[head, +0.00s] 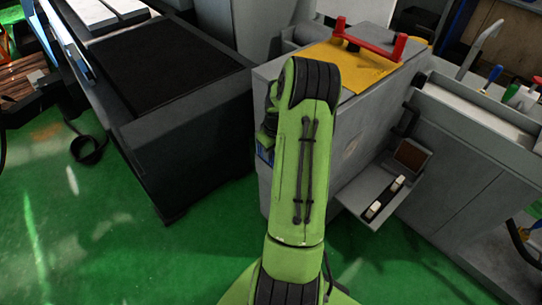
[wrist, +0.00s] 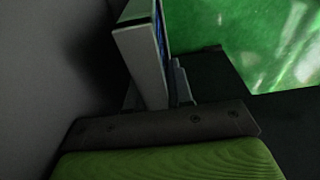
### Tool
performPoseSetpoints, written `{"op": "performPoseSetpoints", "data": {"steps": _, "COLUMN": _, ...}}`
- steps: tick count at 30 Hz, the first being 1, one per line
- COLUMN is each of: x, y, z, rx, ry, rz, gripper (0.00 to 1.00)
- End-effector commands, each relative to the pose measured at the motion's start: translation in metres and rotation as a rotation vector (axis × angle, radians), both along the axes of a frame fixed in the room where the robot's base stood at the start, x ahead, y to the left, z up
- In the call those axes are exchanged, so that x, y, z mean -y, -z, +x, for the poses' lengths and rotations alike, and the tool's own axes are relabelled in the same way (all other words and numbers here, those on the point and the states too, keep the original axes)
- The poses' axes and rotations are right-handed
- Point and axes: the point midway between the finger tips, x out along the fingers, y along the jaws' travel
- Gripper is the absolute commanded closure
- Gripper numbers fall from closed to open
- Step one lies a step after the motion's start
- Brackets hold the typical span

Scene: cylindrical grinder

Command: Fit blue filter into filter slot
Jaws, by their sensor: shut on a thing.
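The blue filter (wrist: 139,57) shows in the wrist view as a thin panel with a pale grey frame edge and a strip of blue on its right side. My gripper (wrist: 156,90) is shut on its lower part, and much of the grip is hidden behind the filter. In the head view a small blue patch of the filter (head: 264,154) shows low beside the left face of the grey cabinet, left of my green arm. My arm hides most of the gripper there. I cannot make out the filter slot in either view.
The grey cabinet (head: 352,166) stands close to my gripper; a grey wall (wrist: 40,70) fills the wrist view's left side. A yellow top with a red handle (head: 368,42) lies above. A dark machine bed (head: 170,75) stands left.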

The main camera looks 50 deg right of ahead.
Motion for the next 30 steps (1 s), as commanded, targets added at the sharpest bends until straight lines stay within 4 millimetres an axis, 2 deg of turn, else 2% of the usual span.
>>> {"op": "performPoseSetpoints", "data": {"steps": 5, "x": 0.001, "y": -0.004, "z": 0.000, "rx": 0.002, "ry": 0.000, "rz": -0.002, "gripper": 1.00}}
{"op": "performPoseSetpoints", "data": {"steps": 19, "x": 0.001, "y": 0.008, "z": 0.000, "rx": 0.002, "ry": 0.001, "rz": -0.002, "gripper": 1.00}}
{"op": "performPoseSetpoints", "data": {"steps": 20, "x": 0.001, "y": 0.008, "z": 0.000, "rx": 0.002, "ry": 0.001, "rz": -0.002, "gripper": 0.74}}
{"op": "performPoseSetpoints", "data": {"steps": 24, "x": 0.001, "y": 0.008, "z": 0.000, "rx": 0.002, "ry": 0.001, "rz": -0.002, "gripper": 0.53}}
{"op": "performPoseSetpoints", "data": {"steps": 30, "x": 0.001, "y": 0.008, "z": 0.000, "rx": 0.002, "ry": 0.000, "rz": -0.002, "gripper": 0.53}}
